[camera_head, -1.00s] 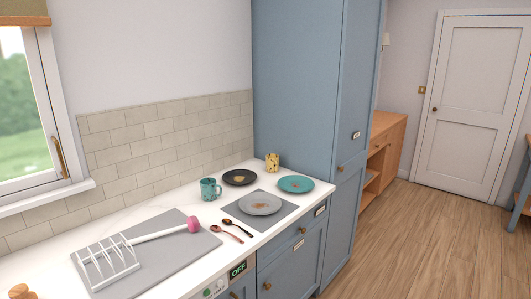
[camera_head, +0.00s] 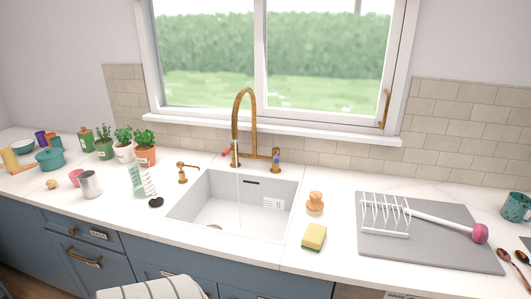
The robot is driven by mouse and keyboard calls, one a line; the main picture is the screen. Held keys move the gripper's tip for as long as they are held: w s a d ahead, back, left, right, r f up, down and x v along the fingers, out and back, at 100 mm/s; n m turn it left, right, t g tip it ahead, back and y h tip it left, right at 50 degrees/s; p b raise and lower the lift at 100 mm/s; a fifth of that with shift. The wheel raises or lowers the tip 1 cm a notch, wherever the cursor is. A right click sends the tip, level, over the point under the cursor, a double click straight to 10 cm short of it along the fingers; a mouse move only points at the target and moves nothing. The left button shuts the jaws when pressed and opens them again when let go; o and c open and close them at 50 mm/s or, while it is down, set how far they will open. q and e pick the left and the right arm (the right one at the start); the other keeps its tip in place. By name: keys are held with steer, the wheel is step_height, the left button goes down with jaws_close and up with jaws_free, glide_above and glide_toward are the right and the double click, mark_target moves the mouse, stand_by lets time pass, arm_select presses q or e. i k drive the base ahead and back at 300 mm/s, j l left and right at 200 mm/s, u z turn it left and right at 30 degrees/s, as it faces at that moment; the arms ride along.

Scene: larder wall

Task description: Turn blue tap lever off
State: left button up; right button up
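The brass tap (camera_head: 248,128) stands behind the white sink (camera_head: 236,205), with a tall arched spout. The blue tap lever (camera_head: 276,157) is on the right side of the tap's base and looks upright. A red lever (camera_head: 228,151) is on the left side and slants outward. A thin stream of water (camera_head: 239,190) runs from the spout into the sink. Neither of my grippers is in view.
A yellow sponge (camera_head: 314,237) and an orange-brown brush (camera_head: 315,202) lie right of the sink. A grey mat (camera_head: 432,252) with a white rack (camera_head: 384,214) is further right. Potted herbs (camera_head: 123,145) and a soap dispenser (camera_head: 182,172) stand to the left.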

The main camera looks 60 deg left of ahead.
mark_target(275, 150)
steer(key=u, duration=1.8)
